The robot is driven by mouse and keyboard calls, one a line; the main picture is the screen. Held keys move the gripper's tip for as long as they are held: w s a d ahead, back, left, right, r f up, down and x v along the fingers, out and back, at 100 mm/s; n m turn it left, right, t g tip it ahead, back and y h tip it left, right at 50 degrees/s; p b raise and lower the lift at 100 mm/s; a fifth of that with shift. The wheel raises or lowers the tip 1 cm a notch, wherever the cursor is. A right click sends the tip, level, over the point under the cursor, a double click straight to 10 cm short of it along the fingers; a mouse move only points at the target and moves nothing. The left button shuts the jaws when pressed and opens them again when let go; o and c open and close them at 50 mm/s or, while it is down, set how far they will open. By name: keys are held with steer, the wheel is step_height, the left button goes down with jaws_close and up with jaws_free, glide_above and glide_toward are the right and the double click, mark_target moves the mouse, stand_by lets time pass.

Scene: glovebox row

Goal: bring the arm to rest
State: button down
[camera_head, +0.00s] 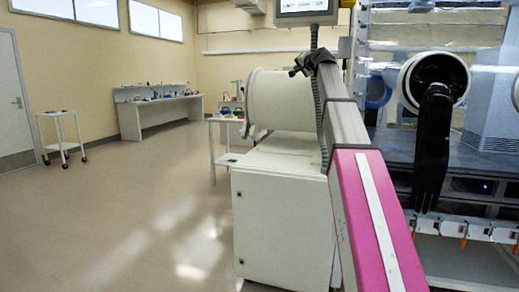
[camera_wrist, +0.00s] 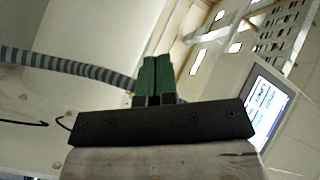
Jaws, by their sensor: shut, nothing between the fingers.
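My gripper (camera_wrist: 155,62) shows in the wrist view with its two green fingers together and nothing between them. It points up in the picture, in front of a pale ceiling and wall. In the head view my arm rises from the lower right towards the top middle. A dark part shows at its far end, but I cannot make out the fingers there.
A display screen (camera_head: 305,6) hangs near the arm's far end; a lit screen (camera_wrist: 266,108) is right of the gripper. A ribbed hose (camera_wrist: 65,63) runs left of the fingers. The glovebox with a black glove (camera_head: 433,140) is right. Open floor (camera_head: 140,215) lies left.

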steer(key=s+f+n+g+h, duration=0.15)
steer(key=s+f, duration=0.25)
steer(key=f, duration=1.2)
steer(key=s+f+g+h, duration=0.1)
steer(key=s+f+g, duration=0.25)
steer(key=f, duration=1.35)
steer(key=s+f+n+g+h, duration=0.15)
steer(key=s+f, duration=0.25)
steer(key=f, duration=1.2)
steer(key=s+d+f+n+g+h, duration=0.1)
steer(key=s+f+g, duration=0.7)
steer(key=s+f, duration=2.1)
steer(key=shift+s+d+n+h, duration=0.2)
steer(key=shift+s+n+h, duration=0.15)
steer(key=shift+n+h, duration=0.5)
